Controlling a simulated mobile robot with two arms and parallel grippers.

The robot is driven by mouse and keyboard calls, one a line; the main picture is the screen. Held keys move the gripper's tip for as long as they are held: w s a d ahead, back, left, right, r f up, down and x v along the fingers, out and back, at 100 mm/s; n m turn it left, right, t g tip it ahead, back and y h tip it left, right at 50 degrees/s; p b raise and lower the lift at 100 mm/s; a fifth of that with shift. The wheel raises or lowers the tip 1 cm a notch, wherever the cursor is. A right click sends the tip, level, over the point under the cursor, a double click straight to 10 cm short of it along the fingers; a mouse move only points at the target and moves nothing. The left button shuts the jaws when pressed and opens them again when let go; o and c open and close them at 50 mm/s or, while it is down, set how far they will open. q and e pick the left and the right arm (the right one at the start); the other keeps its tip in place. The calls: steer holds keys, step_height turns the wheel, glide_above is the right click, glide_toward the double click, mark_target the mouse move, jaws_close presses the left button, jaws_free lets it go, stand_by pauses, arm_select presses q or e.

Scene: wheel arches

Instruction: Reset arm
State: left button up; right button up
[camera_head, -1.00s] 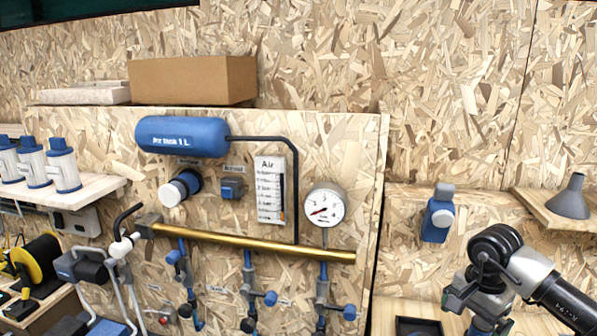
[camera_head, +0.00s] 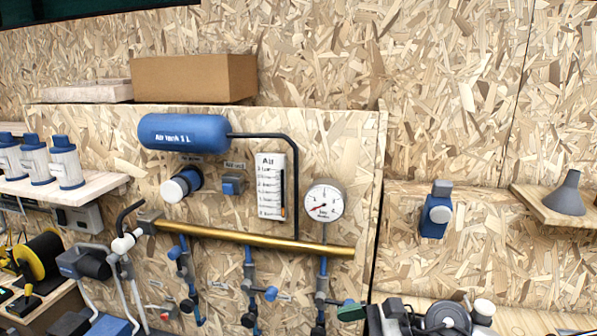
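My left gripper is not in view. No held object is visible.
A wall panel carries a blue air tank (camera_head: 184,132), a gauge (camera_head: 325,201), a brass pipe (camera_head: 255,240) and several valves. A blue wall device (camera_head: 436,212) and a shelf with a grey funnel (camera_head: 566,195) are at the right. A cardboard box (camera_head: 193,78) sits on top.

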step_height(320, 180, up, 6)
steer(key=s+a+r+m+t+y, duration=0.1)
steer(key=a+m+t+y, duration=0.3)
steer(key=m+t, duration=0.85)
steer(key=s+d+f+m+t+h, duration=0.15)
steer(key=d+f+m+h, duration=0.4)
steer(key=m, duration=0.85)
steer(key=d+f+m+t+h, duration=0.25)
steer(key=d+m+h, duration=0.45)
steer(key=m+h, duration=0.5)
steer(key=s+d+f+m+g, duration=0.3)
steer(key=s+f+m+g, duration=0.3)
steer(key=f+m, duration=0.25)
steer(key=s+f+m+g, duration=0.3)
steer(key=s+f+g, duration=0.15)
steer(key=s, duration=0.35)
steer(key=s+f+m+g, duration=0.3)
steer(key=s+g, duration=0.2)
steer(key=s, duration=0.3)
step_height(320, 180, down, 28)
steer(key=b, duration=0.5)
steer(key=s+d+f+g+b, duration=0.1)
steer(key=s+f+b, duration=0.1)
steer(key=s+f, duration=0.6)
steer(key=s+d+f+g+b, duration=0.1)
steer(key=s+f+b, duration=0.2)
steer(key=s+f, duration=0.6)
step_height(320, 180, down, 7)
steer(key=shift+d+r, duration=0.15)
steer(key=shift+d, duration=0.25)
